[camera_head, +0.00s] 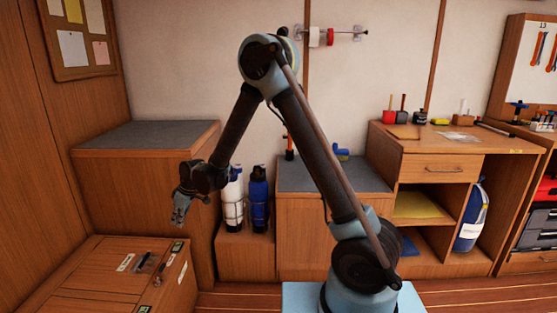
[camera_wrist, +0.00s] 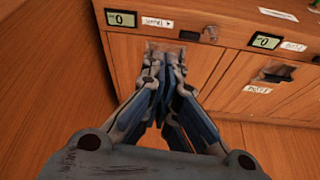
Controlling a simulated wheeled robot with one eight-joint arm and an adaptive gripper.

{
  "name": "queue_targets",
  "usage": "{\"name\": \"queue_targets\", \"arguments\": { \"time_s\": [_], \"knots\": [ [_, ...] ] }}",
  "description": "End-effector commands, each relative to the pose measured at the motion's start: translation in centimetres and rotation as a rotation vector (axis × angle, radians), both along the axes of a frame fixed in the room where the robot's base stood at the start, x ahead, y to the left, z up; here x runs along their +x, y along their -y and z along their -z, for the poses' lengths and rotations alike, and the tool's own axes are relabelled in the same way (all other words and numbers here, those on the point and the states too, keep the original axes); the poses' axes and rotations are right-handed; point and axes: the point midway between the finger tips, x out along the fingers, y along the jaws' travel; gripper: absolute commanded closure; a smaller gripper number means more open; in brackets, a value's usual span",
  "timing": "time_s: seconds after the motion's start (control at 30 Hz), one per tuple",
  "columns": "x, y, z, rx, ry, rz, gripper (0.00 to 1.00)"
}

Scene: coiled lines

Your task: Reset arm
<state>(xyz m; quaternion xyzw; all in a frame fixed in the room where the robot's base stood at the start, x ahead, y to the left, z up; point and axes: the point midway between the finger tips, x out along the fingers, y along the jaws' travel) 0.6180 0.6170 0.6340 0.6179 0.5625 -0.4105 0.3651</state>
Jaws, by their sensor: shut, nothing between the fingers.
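My arm stands in the middle of the head view, bent at a high elbow, with its forearm sloping down to the left. My gripper (camera_head: 180,207) hangs at the left, pointing down, above and beyond the right part of the low wooden chest. In the wrist view my gripper (camera_wrist: 165,72) has its fingertips together and nothing between them. The fingers hide part of the wooden face behind them.
The low wooden chest (camera_head: 85,268) at lower left bears labels and small displays; a display (camera_wrist: 122,18) shows in the wrist view. White (camera_head: 232,200) and blue (camera_head: 259,200) bottles stand between cabinets. A wooden shelf unit (camera_head: 440,168) stands right.

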Motion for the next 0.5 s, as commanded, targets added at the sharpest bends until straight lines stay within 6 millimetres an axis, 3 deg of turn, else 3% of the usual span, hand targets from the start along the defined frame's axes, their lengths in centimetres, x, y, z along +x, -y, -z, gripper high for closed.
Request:
{"name": "queue_targets", "arguments": {
  "time_s": [0.03, 0.2, 0.5],
  "knots": [
    [0.9, 1.8, -1.4, -0.005, -0.002, 0.033, 1.00],
    [3.2, 7.3, -5.2, -0.021, -0.011, 0.136, 1.00],
    [5.3, 17.5, -11.0, -0.049, -0.027, 0.319, 1.00]
  ]
}}
